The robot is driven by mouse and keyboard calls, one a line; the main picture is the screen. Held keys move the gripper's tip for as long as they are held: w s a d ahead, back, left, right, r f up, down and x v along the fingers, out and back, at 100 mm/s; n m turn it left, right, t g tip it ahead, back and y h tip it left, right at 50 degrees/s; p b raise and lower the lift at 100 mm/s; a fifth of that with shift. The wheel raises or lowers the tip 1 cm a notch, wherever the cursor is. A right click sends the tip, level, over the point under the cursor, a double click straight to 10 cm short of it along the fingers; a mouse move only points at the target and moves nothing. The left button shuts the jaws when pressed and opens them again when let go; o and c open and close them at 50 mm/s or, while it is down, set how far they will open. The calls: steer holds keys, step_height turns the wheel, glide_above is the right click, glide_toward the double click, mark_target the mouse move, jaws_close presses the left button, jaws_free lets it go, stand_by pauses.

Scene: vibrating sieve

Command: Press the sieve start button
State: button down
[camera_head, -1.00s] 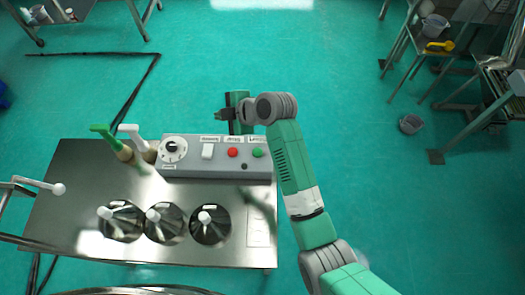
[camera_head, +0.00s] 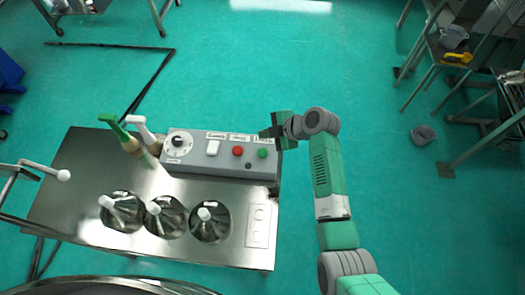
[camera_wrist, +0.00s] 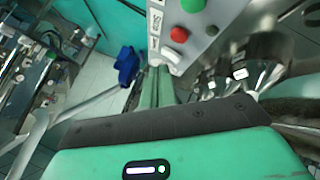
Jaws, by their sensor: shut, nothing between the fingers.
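The grey control box (camera_head: 200,168) stands on the back of the steel machine top. Its round green button (camera_head: 262,154) is at the right end, beside the red button (camera_head: 238,150). The green button also shows at the top of the wrist view (camera_wrist: 193,5), with the red button (camera_wrist: 179,35) below it. My gripper (camera_head: 262,133) is shut and empty, near the box's back right edge, close to the green button in the picture and covering part of the label there. In the wrist view my closed green fingers (camera_wrist: 155,72) point toward the box. I see no contact with a button.
A white switch (camera_head: 212,148) and a dial (camera_head: 179,144) are on the box's left part. Green (camera_head: 118,130) and white (camera_head: 143,130) handles rise left of it. Several steel funnels with white knobs sit in front. Open floor (camera_head: 400,210) lies to the right.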

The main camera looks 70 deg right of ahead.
steer(key=b, duration=0.5)
glide_above(266, 153)
step_height(266, 153, down, 8)
steer(key=shift+r, duration=0.2)
steer(key=shift+f+b, duration=0.3)
steer(key=shift+f, duration=0.05)
stand_by(1.2)
steer(key=shift+f+b, duration=0.45)
steer(key=shift+b, duration=0.15)
